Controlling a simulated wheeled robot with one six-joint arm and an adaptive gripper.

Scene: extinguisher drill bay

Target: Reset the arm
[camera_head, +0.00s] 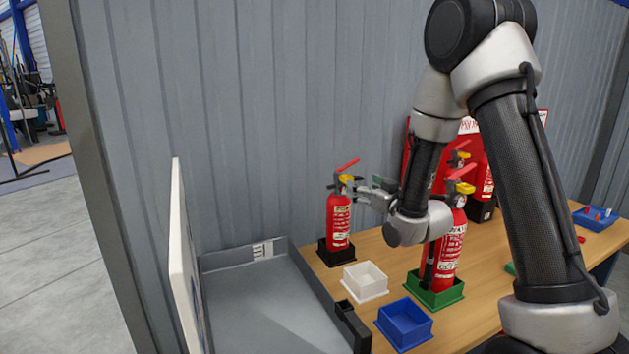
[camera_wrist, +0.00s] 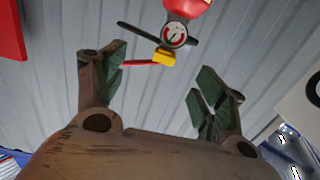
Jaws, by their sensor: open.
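My arm reaches over the wooden table from the right in the head view. My gripper (camera_head: 366,188) is at the upper part of a small red fire extinguisher (camera_head: 339,221), close on its right side. That extinguisher stands upright in a black tray at the table's left end. In the wrist view my gripper (camera_wrist: 160,92) has its green-padded fingers spread wide with nothing between them. An extinguisher's gauge (camera_wrist: 174,35), yellow tab and red lever show beyond the fingertips. Whether a finger touches the extinguisher cannot be told.
A white tray (camera_head: 365,282), a blue tray (camera_head: 404,323) and a green tray (camera_head: 435,292) sit on the table (camera_head: 480,265). A larger extinguisher (camera_head: 449,250) stands in the green tray, partly behind my arm. A grey open bin (camera_head: 265,300) is at left. A blue box (camera_head: 596,219) lies far right.

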